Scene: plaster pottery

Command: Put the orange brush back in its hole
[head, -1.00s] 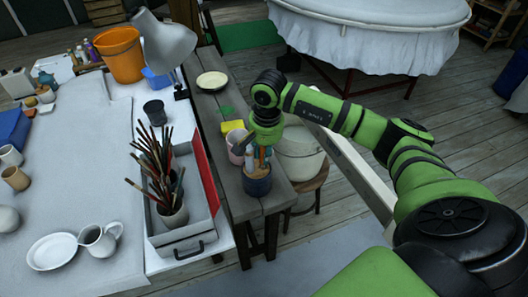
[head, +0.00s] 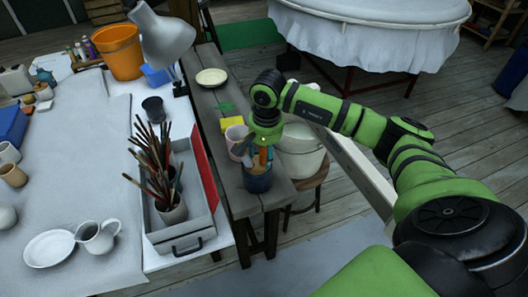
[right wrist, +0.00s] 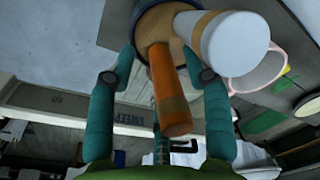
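The orange brush (right wrist: 168,95) stands in the round wooden top (right wrist: 153,27) of a dark blue pot (head: 257,182). Its lower end meets the wood; the hole's edge around it is hard to make out. In the head view the orange brush (head: 263,157) shows just under my right gripper (head: 260,152). In the right wrist view my right gripper (right wrist: 157,75) is open, with one teal finger on each side of the orange handle and gaps between. A thick white handle with a tan band (right wrist: 232,40) stands beside it. My left gripper is out of view.
The pot stands at the near end of a narrow wooden bench (head: 232,175), close to a pink-rimmed cup (head: 236,140) and a yellow block (head: 232,123). A white bucket (head: 300,150) is on the right. A tray (head: 185,228) with a pot of brushes stands left.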

